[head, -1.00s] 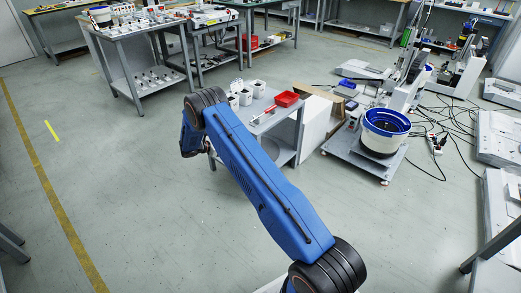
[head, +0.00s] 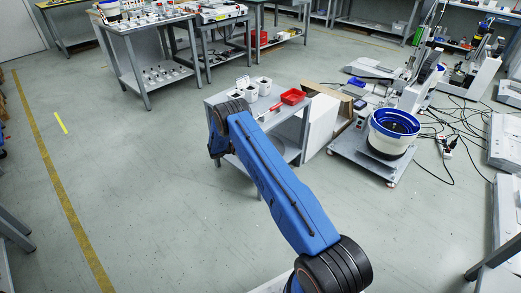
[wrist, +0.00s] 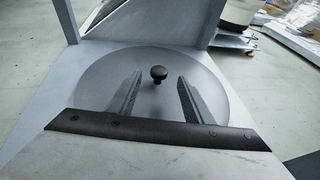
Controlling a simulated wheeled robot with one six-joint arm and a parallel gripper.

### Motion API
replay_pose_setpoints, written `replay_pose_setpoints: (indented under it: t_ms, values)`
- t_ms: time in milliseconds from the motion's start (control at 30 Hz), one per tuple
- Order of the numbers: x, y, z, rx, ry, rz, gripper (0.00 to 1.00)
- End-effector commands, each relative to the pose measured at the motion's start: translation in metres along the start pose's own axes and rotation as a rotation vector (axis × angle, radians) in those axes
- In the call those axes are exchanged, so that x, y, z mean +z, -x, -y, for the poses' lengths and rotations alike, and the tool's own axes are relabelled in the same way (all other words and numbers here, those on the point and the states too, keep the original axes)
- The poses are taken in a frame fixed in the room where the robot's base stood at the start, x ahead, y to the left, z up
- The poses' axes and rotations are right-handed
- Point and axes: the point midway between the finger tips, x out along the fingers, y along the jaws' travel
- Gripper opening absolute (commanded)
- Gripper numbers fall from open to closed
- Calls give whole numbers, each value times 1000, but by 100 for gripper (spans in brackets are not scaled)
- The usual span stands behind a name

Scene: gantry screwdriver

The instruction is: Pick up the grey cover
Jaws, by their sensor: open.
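The grey cover (wrist: 212,80) is a wide round disc with a black knob (wrist: 158,74) in its middle. It lies on a grey surface in the wrist view. My gripper (wrist: 159,76) is open, with one finger on each side of the knob in the picture. The fingers show no grip on the knob, and I cannot tell how far above the cover they are. In the head view my blue arm hides the gripper and most of the cover's place.
A grey bench (head: 217,99) holds white containers (head: 264,86) and a red tray (head: 293,96). Grey legs rise beyond the cover in the wrist view. A cart with a blue-rimmed bowl (head: 394,124) stands to the right, with cables on the floor. Floor at the left is clear.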

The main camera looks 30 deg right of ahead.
Motion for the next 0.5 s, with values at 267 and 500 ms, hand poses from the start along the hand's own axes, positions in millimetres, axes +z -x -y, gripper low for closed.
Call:
replay_pose_setpoints:
  t_ms: [267,500]
  values:
    - [0,-18,0,-1,0,0,46]
    - [0,-41,-1,-2,-1,0,46]
